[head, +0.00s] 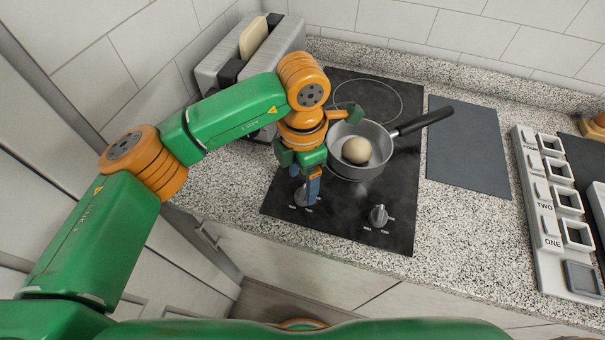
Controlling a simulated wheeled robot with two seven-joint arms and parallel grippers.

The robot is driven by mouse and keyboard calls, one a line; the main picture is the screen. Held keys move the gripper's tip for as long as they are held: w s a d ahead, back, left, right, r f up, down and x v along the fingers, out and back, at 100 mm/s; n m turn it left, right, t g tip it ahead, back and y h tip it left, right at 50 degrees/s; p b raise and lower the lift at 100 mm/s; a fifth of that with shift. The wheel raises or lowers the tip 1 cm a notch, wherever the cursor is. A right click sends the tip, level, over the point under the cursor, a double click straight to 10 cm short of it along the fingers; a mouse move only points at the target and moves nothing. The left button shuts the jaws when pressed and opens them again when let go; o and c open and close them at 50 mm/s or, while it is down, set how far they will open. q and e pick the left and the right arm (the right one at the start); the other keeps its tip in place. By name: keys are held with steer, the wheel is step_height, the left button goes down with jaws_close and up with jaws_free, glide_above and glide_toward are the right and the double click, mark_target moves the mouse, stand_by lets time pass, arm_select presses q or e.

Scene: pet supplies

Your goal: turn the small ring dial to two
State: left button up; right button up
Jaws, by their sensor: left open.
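The black cooktop (345,225) has two silver dials at its front edge. The left dial (303,197) is partly hidden behind my left gripper (310,186), which points down over it with open jaws. I cannot tell whether the fingers touch the dial. The right dial (378,215) is in clear view, with small white markings around it that are too small to read. One ring outline (372,100) shows at the back of the cooktop. My right gripper is not in view.
A grey saucepan (362,172) holding a pale round thing (356,150) stands beside my left gripper. A toaster (222,65) with bread is at back left. A dark board (468,150) and a white rack (545,215) with labels including ONE and TWO are at right.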

mark_target(303, 191)
arm_select(q)
steer(key=f, duration=0.1)
steer(key=s+f, duration=0.1)
steer(key=f, duration=0.1)
steer(key=shift+d, duration=0.1)
steer(key=shift+w+f, duration=0.25)
steer(key=shift+w, duration=0.2)
steer(key=shift+s+r, duration=0.15)
jaws_close()
steer(key=shift+f+m+b, duration=0.2)
steer(key=shift+m+b, duration=0.3)
steer(key=shift+b, duration=0.1)
steer(key=m+b, duration=0.6)
steer(key=m, duration=0.1)
steer(key=shift+m, duration=0.4)
steer(key=m+b, duration=0.1)
steer(key=m, duration=0.2)
steer(key=shift+r+m, duration=0.15)
steer(key=shift+m, duration=0.25)
steer(key=m, duration=0.3)
steer(key=shift+m, duration=0.3)
steer(key=m, duration=0.3)
steer(key=shift+m, duration=0.3)
steer(key=m, duration=0.4)
steer(key=shift+m, duration=1.9)
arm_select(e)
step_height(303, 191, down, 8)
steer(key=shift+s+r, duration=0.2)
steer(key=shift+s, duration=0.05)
